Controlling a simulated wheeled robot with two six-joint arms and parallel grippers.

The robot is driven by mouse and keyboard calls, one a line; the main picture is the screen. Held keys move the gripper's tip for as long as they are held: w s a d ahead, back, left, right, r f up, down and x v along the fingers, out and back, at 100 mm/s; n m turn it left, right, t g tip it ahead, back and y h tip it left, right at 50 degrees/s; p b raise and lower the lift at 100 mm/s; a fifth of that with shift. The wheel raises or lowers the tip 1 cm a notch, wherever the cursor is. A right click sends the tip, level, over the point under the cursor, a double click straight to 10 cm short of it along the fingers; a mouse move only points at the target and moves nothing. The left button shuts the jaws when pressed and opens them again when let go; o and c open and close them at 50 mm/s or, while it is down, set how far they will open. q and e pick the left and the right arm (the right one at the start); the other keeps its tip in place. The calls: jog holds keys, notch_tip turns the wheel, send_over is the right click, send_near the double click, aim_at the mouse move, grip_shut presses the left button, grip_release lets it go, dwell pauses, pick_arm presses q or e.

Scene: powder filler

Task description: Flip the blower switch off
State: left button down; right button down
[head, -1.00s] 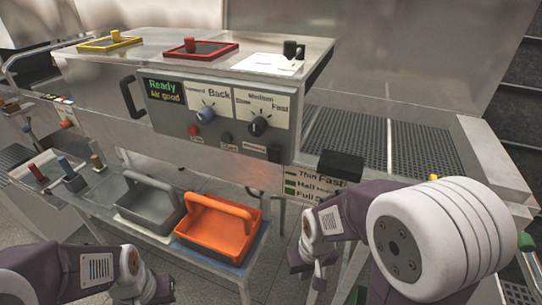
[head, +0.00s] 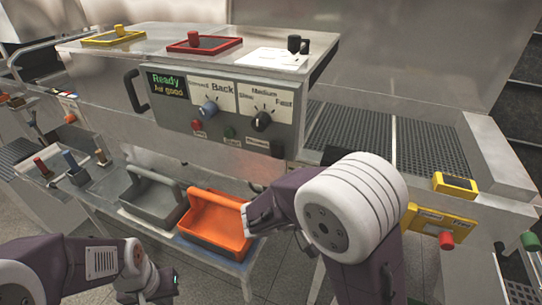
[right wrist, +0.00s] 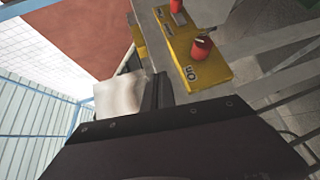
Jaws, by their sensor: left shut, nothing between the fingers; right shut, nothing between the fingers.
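The grey control panel (head: 225,110) has a lit display, two dial knobs, a red button, a green button and a small dark switch (head: 277,149) at its lower right. Its lettering is too small to read, so I cannot tell whether it is the blower switch. A yellow control box (head: 436,226) with a red button stands at the right; a yellow panel with red controls and "ON" lettering (right wrist: 194,73) shows in the right wrist view. My left gripper (head: 163,288) is shut and empty at the lower left. My right gripper (right wrist: 158,92) is shut and empty, apart from the yellow panel.
An orange tray (head: 196,240) and a grey tray (head: 128,208) stand on the low shelf below the panel. A perforated metal bed (head: 425,150) lies at the right. Yellow and red frames (head: 192,48) sit on the cabinet top.

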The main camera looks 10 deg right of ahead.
jog(key=w+a+r+n+t, duration=0.2)
jog(key=w+a+r+t, duration=0.1)
jog(key=w+a+t, duration=0.3)
jog(key=n+t+y, duration=0.1)
jog(key=n+t, duration=0.4)
jog(key=t, duration=0.1)
send_near(275, 147)
jog(key=s+d, duration=0.3)
jog(key=s, duration=0.2)
jog(key=s+a+n+t+y, duration=0.2)
jog(key=a+y, duration=0.1)
jog(key=a, duration=0.3)
jog(key=shift+f+n, duration=0.4)
jog(key=shift+f, duration=0.05)
jog(key=shift+w, duration=0.1)
jog(key=p+x, duration=0.3)
jog(key=x, duration=1)
jog(key=shift+r, duration=0.15)
jog(key=shift+w+d, duration=0.3)
jog(key=shift+w, duration=0.15)
jog(key=shift+p, duration=0.3)
